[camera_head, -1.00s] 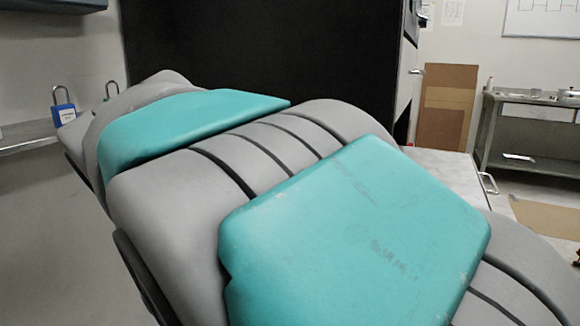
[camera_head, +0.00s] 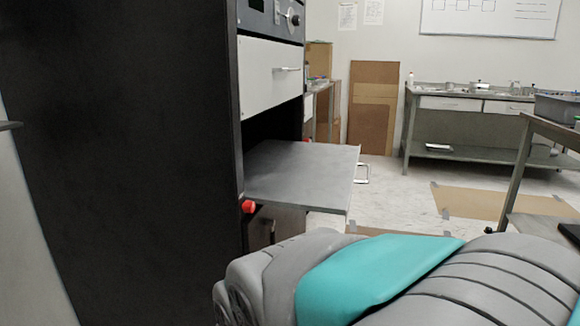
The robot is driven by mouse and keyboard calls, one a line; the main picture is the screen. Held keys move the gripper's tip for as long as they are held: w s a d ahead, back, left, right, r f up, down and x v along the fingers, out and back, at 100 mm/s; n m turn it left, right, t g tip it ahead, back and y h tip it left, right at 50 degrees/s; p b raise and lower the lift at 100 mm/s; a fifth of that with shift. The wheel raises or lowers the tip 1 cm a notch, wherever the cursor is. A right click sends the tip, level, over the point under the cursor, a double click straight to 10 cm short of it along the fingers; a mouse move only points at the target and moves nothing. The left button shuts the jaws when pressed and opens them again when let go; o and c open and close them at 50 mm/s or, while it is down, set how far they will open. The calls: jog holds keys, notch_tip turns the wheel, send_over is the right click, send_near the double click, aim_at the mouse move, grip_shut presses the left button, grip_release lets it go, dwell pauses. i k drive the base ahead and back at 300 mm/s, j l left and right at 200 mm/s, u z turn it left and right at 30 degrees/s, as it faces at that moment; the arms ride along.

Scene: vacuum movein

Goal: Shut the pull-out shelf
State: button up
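The pull-out shelf (camera_head: 300,178) is a flat grey panel sticking out to the right from an opening in a tall black cabinet (camera_head: 140,150). A metal handle (camera_head: 362,173) is on its outer edge. My grey and teal arm fills the bottom right of the view, in front of and below the shelf, with a visible gap between them in the picture. My gripper is not in view. The inside of the opening is dark.
A white drawer front (camera_head: 272,74) sits above the opening, and a red knob (camera_head: 248,207) below the shelf. A steel workbench (camera_head: 440,125) stands at the back. A table (camera_head: 535,150) is at the right edge. Open floor lies right of the shelf.

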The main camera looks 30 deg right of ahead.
aim_at(296, 175)
jog(key=i+l+z, duration=0.15)
jog(key=l, duration=0.2)
jog(key=l+z, duration=0.1)
jog(key=l, duration=0.25)
jog(key=i+l+z, duration=0.15)
jog(key=l, duration=0.2)
jog(key=i+l+z, duration=0.1)
jog(key=l, duration=0.25)
jog(key=k+z, duration=0.15)
jog(key=i+j, duration=0.05)
